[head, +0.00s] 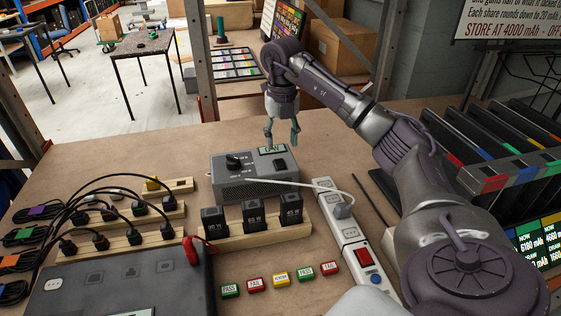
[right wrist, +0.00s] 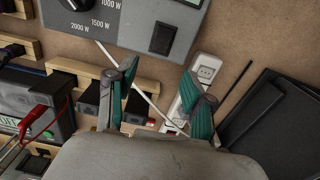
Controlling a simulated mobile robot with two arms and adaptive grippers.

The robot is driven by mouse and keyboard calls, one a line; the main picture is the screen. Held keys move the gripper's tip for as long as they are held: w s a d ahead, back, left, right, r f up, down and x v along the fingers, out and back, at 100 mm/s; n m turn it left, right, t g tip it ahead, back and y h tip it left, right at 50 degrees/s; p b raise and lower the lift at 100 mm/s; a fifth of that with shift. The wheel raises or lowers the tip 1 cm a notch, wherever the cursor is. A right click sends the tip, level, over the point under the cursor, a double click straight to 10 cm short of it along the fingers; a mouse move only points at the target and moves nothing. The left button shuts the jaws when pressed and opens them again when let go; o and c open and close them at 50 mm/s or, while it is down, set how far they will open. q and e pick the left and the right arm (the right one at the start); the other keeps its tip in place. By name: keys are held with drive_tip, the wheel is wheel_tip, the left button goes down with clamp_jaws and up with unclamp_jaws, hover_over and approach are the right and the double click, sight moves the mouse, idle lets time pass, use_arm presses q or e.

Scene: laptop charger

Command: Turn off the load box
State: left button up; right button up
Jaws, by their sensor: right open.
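The load box (head: 232,185) is a grey metal box on the workbench, with a black dial, a small display and vents. The display is partly behind my gripper and seems to read 0 W. In the right wrist view, the load box (right wrist: 128,30) shows its dial (right wrist: 70,5) with watt marks and a black rocker switch (right wrist: 162,38). I cannot tell the switch's position. My right gripper (head: 281,145) points down above the back right of the box. Its two green-padded fingers (right wrist: 160,70) are apart with nothing between them. My left gripper is out of view.
A white power strip (head: 328,212) with a red switch lies right of the box, joined by a white cable. Black chargers (head: 255,217) stand in a wooden rack in front. Black slotted racks (head: 480,150) stand right.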

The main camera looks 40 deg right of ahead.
sight(281, 167)
wheel_tip(281, 167, down, 6)
drive_tip(key=shift+w+p, duration=0.1)
drive_tip(key=shift+p, duration=0.35)
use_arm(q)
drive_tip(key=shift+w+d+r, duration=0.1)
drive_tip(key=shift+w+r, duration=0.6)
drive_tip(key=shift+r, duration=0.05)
use_arm(e)
drive_tip(key=shift+f, duration=0.65)
